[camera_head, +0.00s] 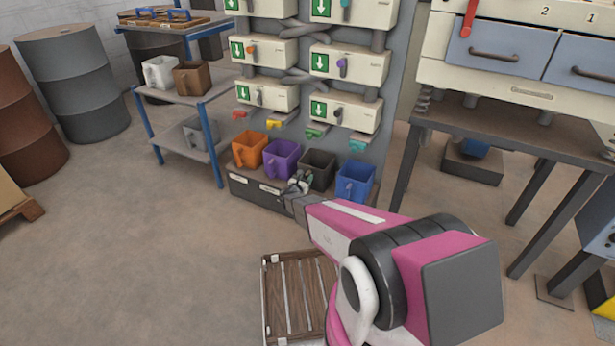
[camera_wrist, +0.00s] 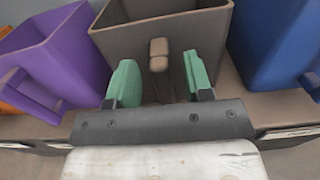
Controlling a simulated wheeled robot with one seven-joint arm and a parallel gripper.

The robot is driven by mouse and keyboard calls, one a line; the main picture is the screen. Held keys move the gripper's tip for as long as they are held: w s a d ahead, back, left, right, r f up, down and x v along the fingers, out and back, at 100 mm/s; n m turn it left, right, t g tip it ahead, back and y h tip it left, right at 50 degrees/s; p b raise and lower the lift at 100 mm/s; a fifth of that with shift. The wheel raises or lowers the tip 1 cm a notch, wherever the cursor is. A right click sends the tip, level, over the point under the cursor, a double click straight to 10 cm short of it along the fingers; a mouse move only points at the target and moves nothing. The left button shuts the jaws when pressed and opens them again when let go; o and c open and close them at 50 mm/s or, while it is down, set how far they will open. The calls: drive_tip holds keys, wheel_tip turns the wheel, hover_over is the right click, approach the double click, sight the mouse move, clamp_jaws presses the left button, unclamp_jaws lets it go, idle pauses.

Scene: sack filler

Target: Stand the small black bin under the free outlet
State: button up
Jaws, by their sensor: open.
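The small black bin (camera_head: 319,168) stands on the low plinth below the outlets, between the purple and blue bins. It looks dark grey-brown in the wrist view (camera_wrist: 205,30), with its handle facing me. My gripper (camera_head: 299,185) is at the front of this bin. In the wrist view my gripper (camera_wrist: 160,84) is open, its green pads on either side of the handle, with gaps to it. Several coloured outlets hang above the row: red (camera_head: 239,115), yellow-orange (camera_head: 274,124), green (camera_head: 314,133) and teal (camera_head: 358,146). I cannot tell which outlet is free.
An orange bin (camera_head: 247,148), a purple bin (camera_head: 275,160) and a blue bin (camera_head: 355,181) share the plinth (camera_head: 245,187). The purple and blue bins flank my gripper closely. A wooden crate (camera_head: 297,290) lies on the floor in front. A shelf (camera_head: 182,145) with more bins stands left.

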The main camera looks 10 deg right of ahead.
drive_tip(key=v, duration=0.9)
drive_tip(key=s+d+r+m+g, duration=1.1)
drive_tip(key=s+d+r+m, duration=0.15)
drive_tip(key=m, duration=0.35)
drive_tip(key=s+a+r+m+g+y, duration=0.3)
drive_tip(key=s+a+r+m+y, duration=0.2)
drive_tip(key=s+r+m+y, duration=0.5)
drive_tip(key=s+m, duration=0.2)
drive_tip(key=s, duration=0.3)
drive_tip(key=shift+a+m+g+y, duration=0.2)
drive_tip(key=shift+m+g+y, duration=0.1)
drive_tip(key=shift+m, duration=0.1)
drive_tip(key=shift+f, duration=0.1)
